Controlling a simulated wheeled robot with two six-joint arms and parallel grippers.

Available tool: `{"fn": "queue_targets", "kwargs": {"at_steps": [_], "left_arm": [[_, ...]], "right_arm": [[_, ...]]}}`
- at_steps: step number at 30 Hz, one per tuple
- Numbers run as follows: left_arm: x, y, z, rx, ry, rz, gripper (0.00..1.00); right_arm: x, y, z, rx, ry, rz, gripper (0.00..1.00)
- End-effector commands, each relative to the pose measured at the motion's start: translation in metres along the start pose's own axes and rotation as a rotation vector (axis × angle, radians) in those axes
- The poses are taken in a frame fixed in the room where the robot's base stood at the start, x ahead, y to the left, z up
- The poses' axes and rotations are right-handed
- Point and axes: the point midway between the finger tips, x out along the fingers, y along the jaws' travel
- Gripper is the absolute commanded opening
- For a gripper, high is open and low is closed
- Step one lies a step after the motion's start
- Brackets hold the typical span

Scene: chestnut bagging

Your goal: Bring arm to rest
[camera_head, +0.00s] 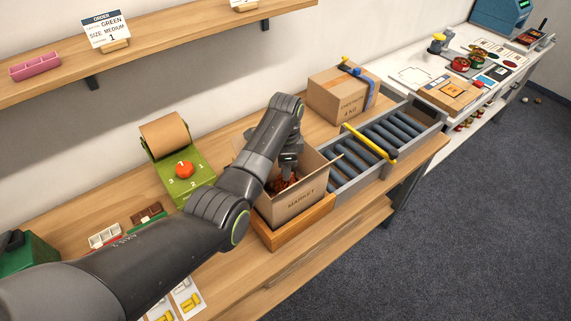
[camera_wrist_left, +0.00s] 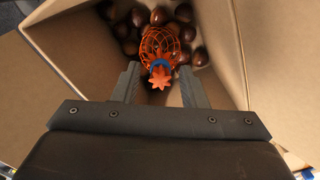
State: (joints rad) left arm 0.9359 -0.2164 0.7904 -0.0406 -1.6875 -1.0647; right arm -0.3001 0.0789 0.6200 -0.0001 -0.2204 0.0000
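My left arm reaches from the left in the head view. Its gripper (camera_head: 288,166) points down into the open cardboard box marked MARKET (camera_head: 298,200). In the left wrist view the gripper (camera_wrist_left: 160,80) has its two fingers spread apart. An orange net bag (camera_wrist_left: 158,42) with a blue band and a frilled orange top lies in the box, with the top showing between the fingers. I see a gap on both sides of it, and no finger touches it. Loose brown chestnuts (camera_wrist_left: 128,30) lie around the net. My right gripper is not in view.
The box's flaps and walls stand close around my gripper. A roller conveyor (camera_head: 370,150) with a yellow bar is right of the box, and a closed carton (camera_head: 340,95) behind it. A wall shelf (camera_head: 150,50) hangs above.

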Motion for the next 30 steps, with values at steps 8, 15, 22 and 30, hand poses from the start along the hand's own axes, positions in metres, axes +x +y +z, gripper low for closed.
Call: {"fn": "queue_targets", "kwargs": {"at_steps": [8,15,22,30], "left_arm": [[-0.022,0.000,0.000,0.000,0.000,0.000,0.39],[-0.038,0.000,0.000,0.000,0.000,-0.001,0.39],[-0.057,0.000,0.000,0.000,0.001,-0.002,0.39],[-0.076,-0.001,0.000,0.000,0.001,-0.003,0.39]], "right_arm": [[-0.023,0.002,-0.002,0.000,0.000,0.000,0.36],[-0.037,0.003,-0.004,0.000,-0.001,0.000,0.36],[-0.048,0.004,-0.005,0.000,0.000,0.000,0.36],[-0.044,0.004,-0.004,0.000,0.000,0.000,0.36]]}}
